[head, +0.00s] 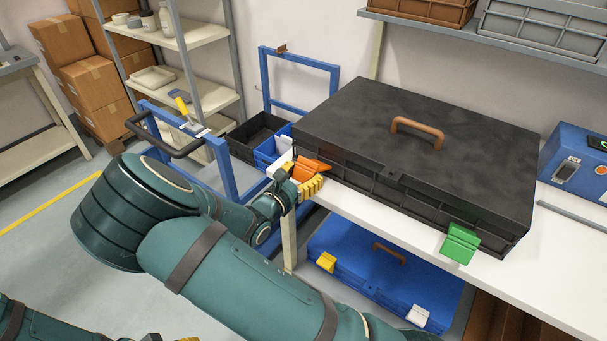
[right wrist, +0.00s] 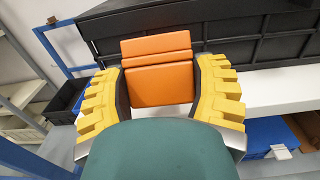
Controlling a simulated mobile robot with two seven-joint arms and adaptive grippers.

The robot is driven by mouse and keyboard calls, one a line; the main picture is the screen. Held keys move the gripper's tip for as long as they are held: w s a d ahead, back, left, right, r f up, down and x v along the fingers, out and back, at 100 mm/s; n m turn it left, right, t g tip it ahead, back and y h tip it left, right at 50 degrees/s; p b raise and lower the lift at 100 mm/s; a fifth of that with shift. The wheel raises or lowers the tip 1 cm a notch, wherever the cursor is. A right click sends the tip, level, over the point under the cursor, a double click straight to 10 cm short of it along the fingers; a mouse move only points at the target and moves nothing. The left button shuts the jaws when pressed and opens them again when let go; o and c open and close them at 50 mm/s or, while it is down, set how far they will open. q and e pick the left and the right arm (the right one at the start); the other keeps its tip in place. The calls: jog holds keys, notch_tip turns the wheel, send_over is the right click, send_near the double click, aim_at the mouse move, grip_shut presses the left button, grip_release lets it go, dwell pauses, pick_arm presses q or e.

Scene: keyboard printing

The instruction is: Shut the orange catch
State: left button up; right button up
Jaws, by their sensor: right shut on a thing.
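The orange catch (head: 314,166) is at the left front corner of a large black case (head: 430,140) with a closed lid. In the right wrist view the catch (right wrist: 157,72) is an orange plate with a ridged upper part, in front of the black case wall (right wrist: 255,45). My right gripper (head: 303,183) has its yellow fingers on both sides of the catch and is shut on it; the right wrist view shows the same gripper (right wrist: 160,95). I cannot tell whether the catch lies flat against the case. Only small yellow tips of my left gripper (head: 172,339) show at the bottom edge.
A green catch (head: 460,243) is at the case's right front. The case stands on a white table (head: 540,270). A blue case (head: 350,245) lies below. A blue-framed cart (head: 218,160) and dark bin (head: 250,135) stand left. A blue box (head: 575,160) is at right.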

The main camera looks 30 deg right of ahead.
aim_at(325, 145)
jog(key=shift+w+d+r+g+y+p, duration=0.15)
jog(key=shift+r+y+p, duration=0.4)
jog(key=shift+p, duration=0.85)
jog(key=shift+d+r+g+y+p, duration=0.1)
jog(key=shift+r+g+y+p, duration=0.3)
jog(key=shift+p, duration=0.95)
jog(key=r+y+p, duration=0.1)
jog(key=p, duration=0.1)
jog(key=d+r+y+p, duration=0.1)
jog(key=p, duration=0.1)
jog(key=g+y+p, duration=0.1)
jog(key=p, duration=0.1)
jog(key=shift+w+d+r+p, duration=0.35)
jog(key=shift+d+r+p, duration=0.05)
jog(key=y+p, duration=0.1)
jog(key=d+r+g+y+p, duration=0.1)
jog(key=y+p, duration=0.1)
jog(key=shift+w+d, duration=0.25)
jog(key=shift+w, duration=0.05)
jog(key=shift+w+d+r+y+p, duration=0.1)
jog(key=shift+w+d+y+p, duration=0.05)
jog(key=shift+d+y+p, duration=0.15)
jog(key=shift+d, duration=0.15)
jog(key=shift+w+d, duration=0.25)
jog(key=shift+d, duration=0.05)
jog(key=shift+d+r, duration=0.15)
jog(key=shift+d, duration=0.25)
